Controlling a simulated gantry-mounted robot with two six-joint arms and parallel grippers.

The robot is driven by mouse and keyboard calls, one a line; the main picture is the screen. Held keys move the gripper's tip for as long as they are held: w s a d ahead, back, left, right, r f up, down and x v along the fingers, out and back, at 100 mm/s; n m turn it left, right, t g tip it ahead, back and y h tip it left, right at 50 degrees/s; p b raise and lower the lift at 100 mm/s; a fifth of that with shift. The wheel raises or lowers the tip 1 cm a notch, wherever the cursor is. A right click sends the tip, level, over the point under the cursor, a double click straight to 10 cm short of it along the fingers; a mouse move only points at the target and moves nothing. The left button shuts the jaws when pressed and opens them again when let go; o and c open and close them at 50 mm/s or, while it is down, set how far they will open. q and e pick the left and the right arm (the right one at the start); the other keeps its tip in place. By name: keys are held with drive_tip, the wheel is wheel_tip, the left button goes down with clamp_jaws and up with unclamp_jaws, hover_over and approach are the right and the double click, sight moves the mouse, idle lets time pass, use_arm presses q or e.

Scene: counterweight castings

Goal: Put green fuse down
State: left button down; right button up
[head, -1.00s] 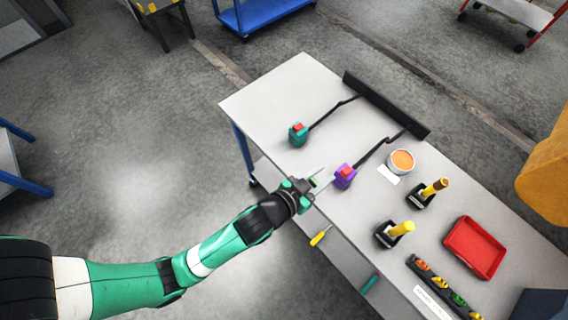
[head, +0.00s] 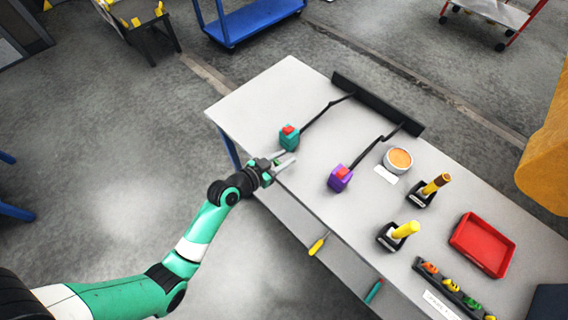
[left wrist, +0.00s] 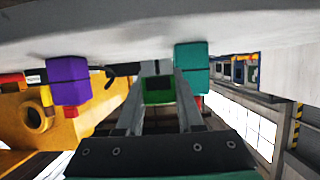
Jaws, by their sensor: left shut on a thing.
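My left gripper (head: 284,164) is over the table's left edge, just below the teal block with a red top (head: 289,138) in the head view. In the left wrist view its two fingers are shut on the green fuse (left wrist: 158,91), a small dark green block between the tips. In the head view the fuse is too small to make out clearly. The teal block (left wrist: 191,68) is close to the right of the fingertips in the wrist view, and the purple block (left wrist: 69,80) is to the left. My right gripper is not in view.
The purple block (head: 340,178) and teal block have black cables to a dark bar (head: 377,103). A round orange-topped tin (head: 398,160), two yellow-handled tools in black holders, a red tray (head: 482,245) and a rack of coloured pieces (head: 450,286) stand to the right. The far-left tabletop is clear.

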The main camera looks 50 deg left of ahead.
use_arm(q)
drive_tip(key=shift+d+f, duration=0.1)
drive_tip(key=shift+f, duration=1)
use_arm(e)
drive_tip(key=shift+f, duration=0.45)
use_arm(q)
drive_tip(key=shift+f, duration=0.1)
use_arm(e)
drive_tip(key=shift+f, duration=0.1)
use_arm(q)
drive_tip(key=c, duration=1)
unclamp_jaws()
drive_tip(key=shift+f+b, duration=0.1)
drive_tip(key=shift+b, duration=0.25)
drive_tip(key=o, duration=0.5)
drive_tip(key=shift+c, duration=0.2)
